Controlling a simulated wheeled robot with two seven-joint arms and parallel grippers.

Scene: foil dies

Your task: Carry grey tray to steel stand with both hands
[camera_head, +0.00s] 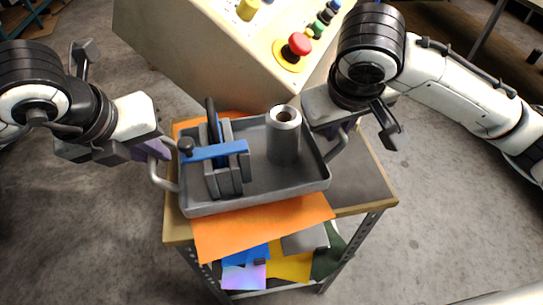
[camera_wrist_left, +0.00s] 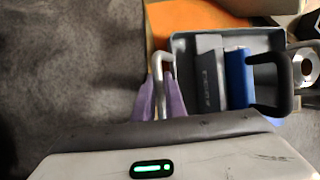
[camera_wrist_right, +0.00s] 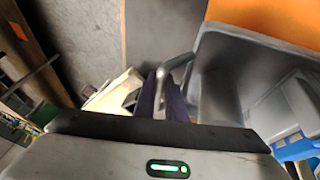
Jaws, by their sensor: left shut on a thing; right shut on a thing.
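The grey tray (camera_head: 238,203) is at the centre of the head view, over a small stand with a wooden-edged top (camera_head: 372,190) and metal legs. The tray holds a grey block tool with a blue bar (camera_head: 215,151) and a black loop handle, and a grey cylinder (camera_head: 284,140) with a hole in its top. My left gripper (camera_head: 160,150) is shut on the tray's left handle, its purple fingers around the bar in the left wrist view (camera_wrist_left: 162,95). My right gripper (camera_head: 345,132) is shut on the right handle, also seen in the right wrist view (camera_wrist_right: 165,98). Whether the tray touches the top is unclear.
An orange sheet (camera_head: 265,228) lies under the tray and hangs over the stand's front edge. Coloured sheets (camera_head: 290,266) lie on the lower shelf. A beige control console (camera_head: 200,50) with a red button (camera_head: 299,44) stands close behind. Grey floor is open on both sides.

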